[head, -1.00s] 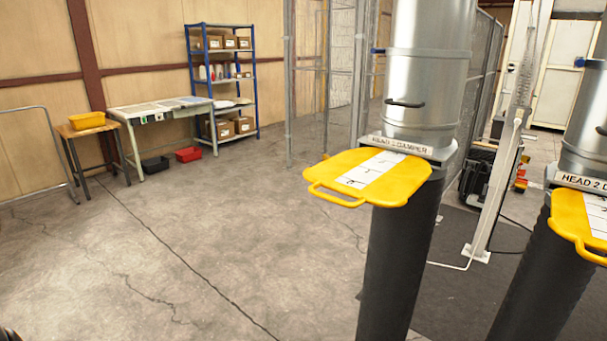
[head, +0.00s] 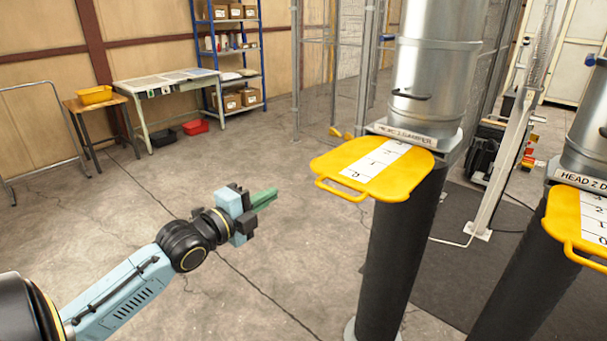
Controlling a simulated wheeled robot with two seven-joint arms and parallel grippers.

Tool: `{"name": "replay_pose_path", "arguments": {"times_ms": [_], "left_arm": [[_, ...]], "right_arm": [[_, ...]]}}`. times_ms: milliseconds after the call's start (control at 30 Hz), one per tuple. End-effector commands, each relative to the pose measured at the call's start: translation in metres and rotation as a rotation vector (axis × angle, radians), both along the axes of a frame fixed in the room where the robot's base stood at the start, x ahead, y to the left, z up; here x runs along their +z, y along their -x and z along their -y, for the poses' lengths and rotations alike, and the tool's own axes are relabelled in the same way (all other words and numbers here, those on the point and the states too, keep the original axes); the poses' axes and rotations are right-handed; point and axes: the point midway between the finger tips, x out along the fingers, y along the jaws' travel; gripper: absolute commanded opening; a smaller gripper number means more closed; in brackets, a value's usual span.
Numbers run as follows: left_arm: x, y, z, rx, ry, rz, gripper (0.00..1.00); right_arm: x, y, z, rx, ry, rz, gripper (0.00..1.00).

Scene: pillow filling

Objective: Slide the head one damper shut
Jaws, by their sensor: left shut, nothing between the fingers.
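The head one damper (head: 395,178) is a yellow slide plate with a white numbered scale and a looped handle (head: 340,190) at its left front end. It sticks out well to the left from under the metal cylinder labelled HEAD 1 DAMPER, above a dark hose. My left gripper (head: 268,198), with green fingers, is shut and empty. In the picture it is to the left of the handle and a little lower, apart from it. My right gripper is not in view.
The head two damper (head: 562,225), also yellow and pulled out, is at the right edge. A dark hose (head: 398,255) stands below the first damper. A workbench (head: 160,88) and blue shelf (head: 262,60) stand far back.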

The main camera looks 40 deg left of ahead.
Motion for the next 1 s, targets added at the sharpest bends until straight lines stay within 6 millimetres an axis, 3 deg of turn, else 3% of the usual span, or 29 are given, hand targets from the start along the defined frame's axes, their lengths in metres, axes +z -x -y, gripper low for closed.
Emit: {"name": "replay_pose_path", "arguments": {"times_ms": [600, 800, 1000], "left_arm": [[0.002, -0.097, 0.007, 0.001, 0.004, 0.001, 0.0], [0.0, -0.114, 0.009, 0.0, 0.003, -0.001, 0.0], [0.0, -0.119, 0.009, -0.001, 0.002, -0.001, 0.0]], "right_arm": [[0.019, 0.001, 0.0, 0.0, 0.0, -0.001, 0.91], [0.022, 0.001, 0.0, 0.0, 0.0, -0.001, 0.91], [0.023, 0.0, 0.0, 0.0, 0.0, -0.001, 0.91]]}}
